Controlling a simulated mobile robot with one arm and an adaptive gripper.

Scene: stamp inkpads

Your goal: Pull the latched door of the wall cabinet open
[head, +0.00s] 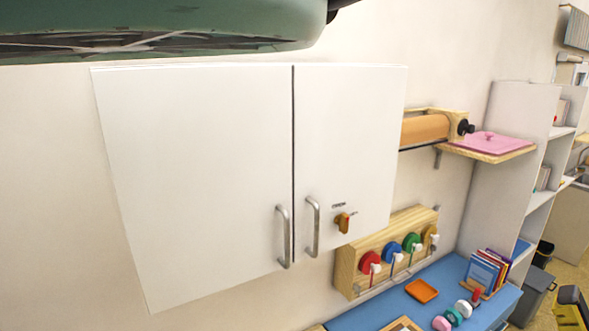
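The white wall cabinet has two doors, a wide left door (195,180) and a narrower right door (350,130). Both look shut, with a thin dark gap between them. Each door has a grey vertical bar handle near the gap, the left handle (282,237) and the right handle (314,227). An orange latch (343,222) sits on the right door, right of its handle, below a small dark mark. I cannot tell whether the latch is engaged. My gripper is not in view.
A large green rounded body (160,20) fills the top left, above the cabinet. A wooden rack (347,268) with coloured round pieces hangs at the lower right. A blue counter (390,298) below holds small items. A wooden shelf (490,153) carries a pink item.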

